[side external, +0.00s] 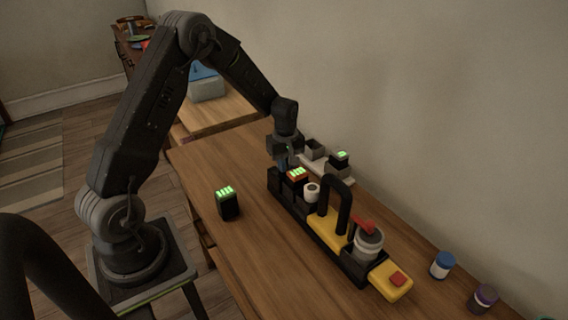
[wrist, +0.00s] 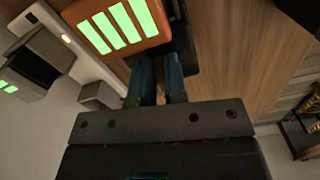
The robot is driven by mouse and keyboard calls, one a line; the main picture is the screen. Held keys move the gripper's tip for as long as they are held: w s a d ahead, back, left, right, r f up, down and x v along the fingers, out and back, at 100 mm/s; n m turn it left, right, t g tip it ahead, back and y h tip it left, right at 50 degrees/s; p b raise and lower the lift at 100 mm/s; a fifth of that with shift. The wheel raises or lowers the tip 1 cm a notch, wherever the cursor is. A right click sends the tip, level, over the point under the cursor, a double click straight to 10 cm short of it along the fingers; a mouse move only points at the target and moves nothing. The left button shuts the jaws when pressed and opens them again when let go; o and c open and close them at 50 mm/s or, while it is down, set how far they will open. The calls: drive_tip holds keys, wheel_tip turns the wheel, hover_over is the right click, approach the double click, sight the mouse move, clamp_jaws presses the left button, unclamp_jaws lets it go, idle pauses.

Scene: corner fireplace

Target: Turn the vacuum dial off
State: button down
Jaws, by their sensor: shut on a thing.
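The vacuum (side external: 322,227) is a long black and yellow machine with a black loop handle, standing on the wooden table. An orange-topped block (side external: 297,175) with green lit bars sits at its far left end; it also shows close up in the wrist view (wrist: 85,35). A white round knob (side external: 312,190) stands beside the block. A grey and white round part with a red lever (side external: 364,227) is near the right end. I cannot tell which part is the dial. My gripper (side external: 284,163) is shut at the orange-topped block; its blue fingertips (wrist: 156,75) and their contact are partly hidden.
A black block with green bars (side external: 228,205) stands alone on the left table. A grey charger (side external: 333,170) with a similar block (side external: 340,158) lies behind, near the wall. A blue-lidded jar (side external: 442,264) and a purple-lidded jar (side external: 483,297) stand right. The front table is mostly clear.

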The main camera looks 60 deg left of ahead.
drive_tip(key=shift+w+n, duration=0.15)
drive_tip(key=shift+n, duration=0.95)
drive_tip(key=c, duration=1.2)
unclamp_jaws()
drive_tip(key=shift+o, duration=0.2)
wheel_tip(320, 180, up, 14)
drive_tip(key=shift+f, duration=0.1)
